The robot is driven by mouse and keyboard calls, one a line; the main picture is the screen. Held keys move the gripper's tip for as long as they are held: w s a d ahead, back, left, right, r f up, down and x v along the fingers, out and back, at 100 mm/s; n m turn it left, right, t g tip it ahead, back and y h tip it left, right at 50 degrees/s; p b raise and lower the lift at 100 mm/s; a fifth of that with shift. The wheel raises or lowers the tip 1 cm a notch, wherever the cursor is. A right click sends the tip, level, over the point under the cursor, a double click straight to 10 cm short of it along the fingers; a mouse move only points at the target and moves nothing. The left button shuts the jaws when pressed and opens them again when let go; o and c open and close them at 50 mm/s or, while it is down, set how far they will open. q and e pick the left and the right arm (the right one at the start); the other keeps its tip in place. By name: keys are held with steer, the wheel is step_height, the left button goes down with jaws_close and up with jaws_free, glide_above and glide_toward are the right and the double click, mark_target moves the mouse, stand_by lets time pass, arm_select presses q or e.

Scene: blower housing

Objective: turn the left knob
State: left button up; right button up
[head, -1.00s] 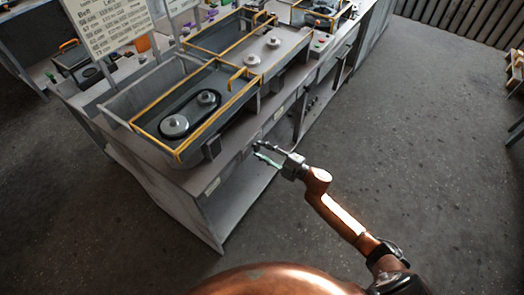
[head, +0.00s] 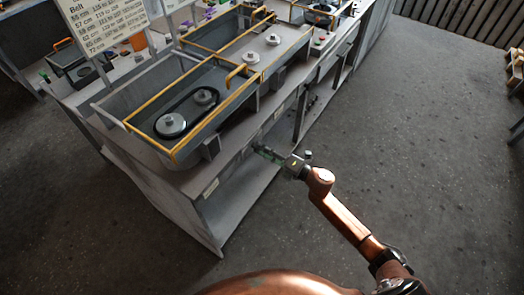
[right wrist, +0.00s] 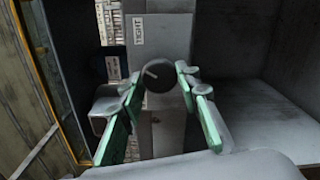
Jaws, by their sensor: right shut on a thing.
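A dark round knob (right wrist: 158,79) with a light pointer line shows in the right wrist view, on a grey panel (right wrist: 165,38). Its pointer line slants toward the upper left. A small label (right wrist: 138,30) above it seems to read "RIGHT". My right gripper (head: 264,152) is at the bench's front face in the head view. Its green-padded fingers are shut on the knob, one on each side. In the head view the fingers hide the knob. No second knob can be made out. My left gripper is not in view.
The grey bench (head: 190,182) carries a yellow-railed housing (head: 152,108) with two pulleys and a belt. An open shelf (head: 232,205) lies below the gripper. A printed belt chart (head: 103,22) stands at the back left.

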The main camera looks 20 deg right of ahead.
steer(key=shift+a+f, duration=0.1)
steer(key=shift+f, duration=0.05)
stand_by(0.3)
steer(key=o, duration=1.2)
steer(key=shift+c, duration=0.2)
steer(key=v, duration=1.2)
